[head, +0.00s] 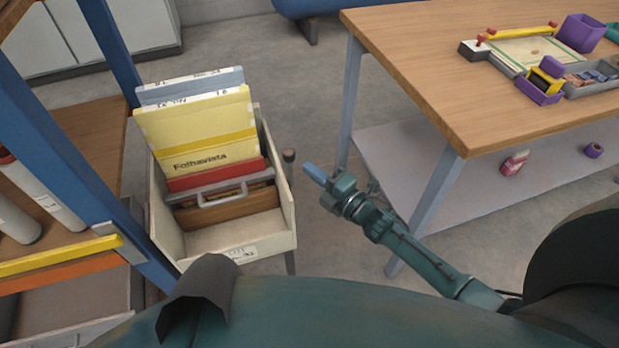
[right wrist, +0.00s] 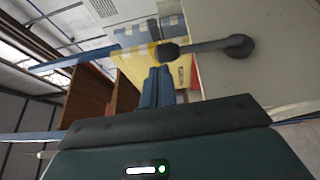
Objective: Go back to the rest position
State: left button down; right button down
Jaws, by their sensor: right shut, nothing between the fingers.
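My right gripper (head: 312,172) is in the middle of the head view, right of a cream box. Its blue fingers are shut with nothing between them, and they point up and left. The gripper looks apart from the box in the head view. My left gripper is not in view.
A wooden table (head: 440,70) with a lower shelf (head: 450,195) stands right. A blue-framed shelf (head: 60,150) stands left. Floor shows between.

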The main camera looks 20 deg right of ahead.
jog(key=v, duration=1)
jog(key=shift+r, duration=0.35)
jog(key=shift+s, duration=0.2)
